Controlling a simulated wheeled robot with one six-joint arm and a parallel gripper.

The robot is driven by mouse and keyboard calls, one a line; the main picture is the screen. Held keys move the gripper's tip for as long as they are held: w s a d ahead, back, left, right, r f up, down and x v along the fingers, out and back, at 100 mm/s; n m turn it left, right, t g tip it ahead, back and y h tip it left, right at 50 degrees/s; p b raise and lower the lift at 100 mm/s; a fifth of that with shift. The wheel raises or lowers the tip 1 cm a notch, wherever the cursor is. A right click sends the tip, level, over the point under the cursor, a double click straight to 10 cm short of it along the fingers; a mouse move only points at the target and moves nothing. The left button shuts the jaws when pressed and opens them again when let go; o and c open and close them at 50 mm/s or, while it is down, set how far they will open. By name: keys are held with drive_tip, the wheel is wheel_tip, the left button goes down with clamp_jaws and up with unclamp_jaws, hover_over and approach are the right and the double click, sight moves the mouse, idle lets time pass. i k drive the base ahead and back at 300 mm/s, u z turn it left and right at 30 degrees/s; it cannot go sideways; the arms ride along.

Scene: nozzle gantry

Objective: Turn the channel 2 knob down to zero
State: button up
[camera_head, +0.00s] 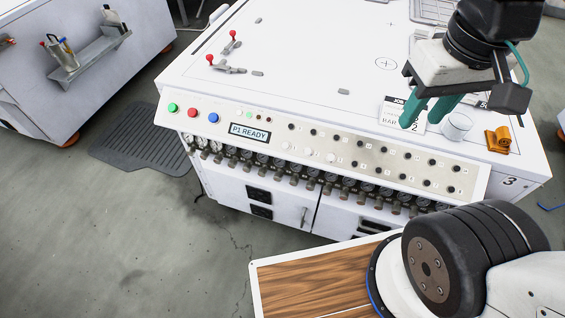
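The white machine's sloped front panel (270,142) carries small black knobs (291,126) in staggered rows across its middle and right. Below it runs a row of round gauges (215,147) with dark regulator knobs (294,181) under them. The channel labels are too small to read, so I cannot tell which knob is channel 2 or where it is set. My gripper (420,122) has two teal fingers pointing down over the right part of the tabletop, behind the panel. The fingers stand apart, with nothing visibly held between them.
A white cylinder (457,126) and an orange clamp-like part (498,140) stand right of my gripper. A printed card (392,112) lies by the fingers. Red, green and blue buttons (192,112) and a "P1 READY" display (249,133) sit at the panel's left. Red-tipped levers (233,36) stand on the left tabletop.

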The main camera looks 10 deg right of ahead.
sight(204, 154)
drive_tip(key=z, duration=0.2)
drive_tip(key=k, duration=0.2)
drive_tip(key=u, duration=1.05)
drive_tip(key=i, duration=0.5)
drive_tip(key=z, duration=0.05)
